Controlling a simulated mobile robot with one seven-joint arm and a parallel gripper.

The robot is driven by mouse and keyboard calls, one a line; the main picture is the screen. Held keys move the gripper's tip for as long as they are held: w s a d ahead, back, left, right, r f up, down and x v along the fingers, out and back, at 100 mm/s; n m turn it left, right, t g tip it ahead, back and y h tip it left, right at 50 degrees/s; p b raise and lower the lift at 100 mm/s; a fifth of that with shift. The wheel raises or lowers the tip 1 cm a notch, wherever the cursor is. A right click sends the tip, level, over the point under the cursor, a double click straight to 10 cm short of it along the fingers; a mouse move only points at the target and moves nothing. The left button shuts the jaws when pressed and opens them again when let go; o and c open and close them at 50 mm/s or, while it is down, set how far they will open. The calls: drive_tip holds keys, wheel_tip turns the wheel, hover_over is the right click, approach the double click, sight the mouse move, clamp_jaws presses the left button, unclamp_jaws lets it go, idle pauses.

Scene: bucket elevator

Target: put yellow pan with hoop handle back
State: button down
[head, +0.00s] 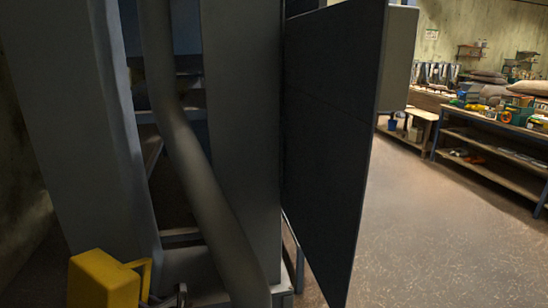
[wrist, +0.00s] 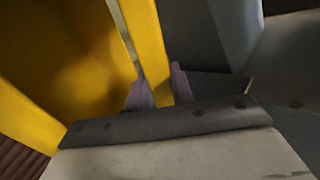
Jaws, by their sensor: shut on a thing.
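The yellow pan (head: 103,281) shows at the bottom left of the head view, cut off by the lower edge. Its hoop handle (head: 146,277) is on its right side. In the wrist view the pan (wrist: 65,55) fills the left part, with its hollow inside in shadow. The handle (wrist: 147,35) runs down between the pale purple fingers of my gripper (wrist: 158,93). My gripper is shut on this handle. The lower end of the handle is hidden by the gripper's body. I cannot make out the fingers in the head view.
A grey upright casing (head: 240,130) and a slanted grey post (head: 75,120) stand close beside the pan. A large dark panel (head: 330,140) blocks the middle. Open floor (head: 430,235) lies to the right, before a loaded workbench (head: 495,133) and a low bench (head: 415,112).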

drive_tip(key=shift+w, duration=0.1)
drive_tip(key=shift+s+a+r+n+b, duration=0.35)
drive_tip(key=shift+s+r+n+b, duration=0.1)
drive_tip(key=shift+s+r+n, duration=0.25)
drive_tip(key=shift+s+a+r+n+b, duration=0.35)
drive_tip(key=shift+s+r+n+b, duration=0.1)
drive_tip(key=shift+s+r+n, duration=0.2)
drive_tip(key=shift+f, duration=0.15)
